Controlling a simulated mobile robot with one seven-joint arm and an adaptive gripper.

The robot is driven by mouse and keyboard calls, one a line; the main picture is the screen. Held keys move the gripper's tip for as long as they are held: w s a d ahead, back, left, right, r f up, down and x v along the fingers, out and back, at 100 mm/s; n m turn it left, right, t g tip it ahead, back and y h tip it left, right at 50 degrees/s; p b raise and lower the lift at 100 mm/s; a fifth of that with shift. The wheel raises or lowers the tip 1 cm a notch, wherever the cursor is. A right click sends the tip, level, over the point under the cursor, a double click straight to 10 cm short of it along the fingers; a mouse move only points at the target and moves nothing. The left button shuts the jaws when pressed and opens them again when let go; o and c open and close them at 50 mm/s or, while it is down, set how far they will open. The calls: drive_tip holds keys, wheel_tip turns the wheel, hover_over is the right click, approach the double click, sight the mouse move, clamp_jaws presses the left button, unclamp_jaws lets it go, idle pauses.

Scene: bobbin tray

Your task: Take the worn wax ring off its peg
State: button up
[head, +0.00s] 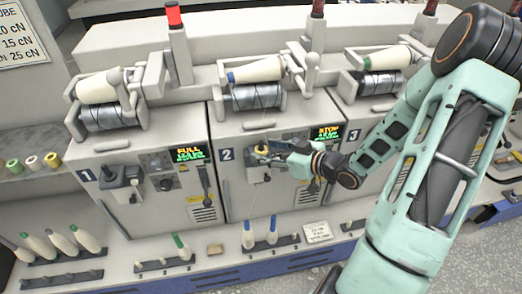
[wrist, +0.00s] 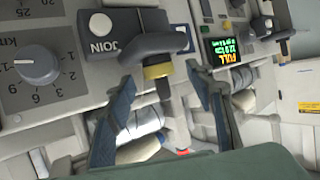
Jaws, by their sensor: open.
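The wax ring (wrist: 158,71) is a yellow-brown band around a dark peg (wrist: 164,90) under a black block in the wrist view. In the head view, the ring (head: 262,150) is a small yellow spot on the front of unit 2. My gripper (wrist: 160,76) is open, with one finger on each side of the ring and peg. Gaps show between both fingers and the ring, so it holds nothing. In the head view my gripper (head: 277,155) is at the front of unit 2 and partly hides the peg area.
A JOIN button (wrist: 101,24) and a dial (wrist: 37,65) are left of the ring in the wrist view. Units 1 (head: 87,175) and 3 (head: 353,134) flank unit 2. Coloured bobbins (head: 87,239) stand on pegs along the lower ledge.

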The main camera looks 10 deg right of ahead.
drive_tip(key=shift+w+a+f, duration=0.1)
drive_tip(key=shift+w+a, duration=0.05)
drive_tip(key=shift+w, duration=0.1)
drive_tip(key=shift+c, duration=0.6)
drive_tip(key=c, duration=0.7)
drive_tip(key=shift+c, duration=0.2)
